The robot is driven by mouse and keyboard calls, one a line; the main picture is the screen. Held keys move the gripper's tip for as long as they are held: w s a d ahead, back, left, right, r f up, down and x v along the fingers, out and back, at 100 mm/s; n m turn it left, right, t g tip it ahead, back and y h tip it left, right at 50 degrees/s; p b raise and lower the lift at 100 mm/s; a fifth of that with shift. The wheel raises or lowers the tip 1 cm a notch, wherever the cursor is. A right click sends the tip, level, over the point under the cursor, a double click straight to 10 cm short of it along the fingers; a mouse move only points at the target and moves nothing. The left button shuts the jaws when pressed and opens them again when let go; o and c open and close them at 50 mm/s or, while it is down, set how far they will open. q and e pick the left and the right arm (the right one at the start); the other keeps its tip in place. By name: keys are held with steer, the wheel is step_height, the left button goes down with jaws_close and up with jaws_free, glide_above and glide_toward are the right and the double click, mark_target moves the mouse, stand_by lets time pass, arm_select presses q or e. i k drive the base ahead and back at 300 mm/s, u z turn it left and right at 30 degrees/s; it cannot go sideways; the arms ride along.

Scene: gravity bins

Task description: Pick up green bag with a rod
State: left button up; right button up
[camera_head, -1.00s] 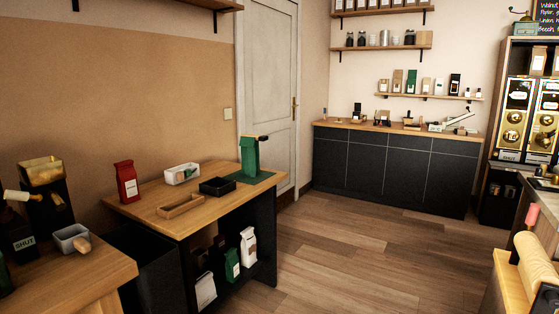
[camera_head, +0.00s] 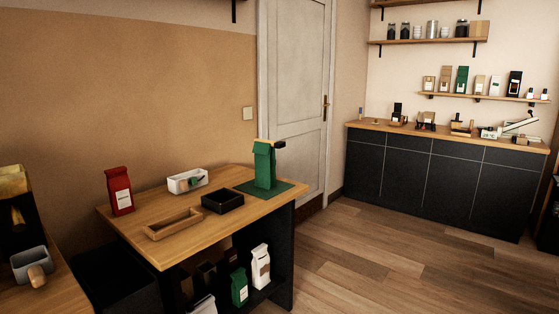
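A green bag (camera_head: 264,167) stands upright on a dark green mat (camera_head: 290,189) at the right back corner of the wooden table. A short rod with a dark end (camera_head: 279,144) sticks out to the right at the top of the bag. A second green bag (camera_head: 239,286) with a white label stands on the shelf under the table, with no rod visible on it. Neither of my grippers shows in the head view.
On the table (camera_head: 158,248) are a red bag (camera_head: 119,191), a white box (camera_head: 186,180) holding a scoop, a black tray (camera_head: 222,201) and a wooden tray (camera_head: 172,224). A second counter (camera_head: 62,291) is at left. Wooden floor (camera_head: 400,255) is open to the right.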

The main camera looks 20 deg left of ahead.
mark_target(264, 155)
steer(key=i, duration=3.1)
steer(key=u, duration=1.15)
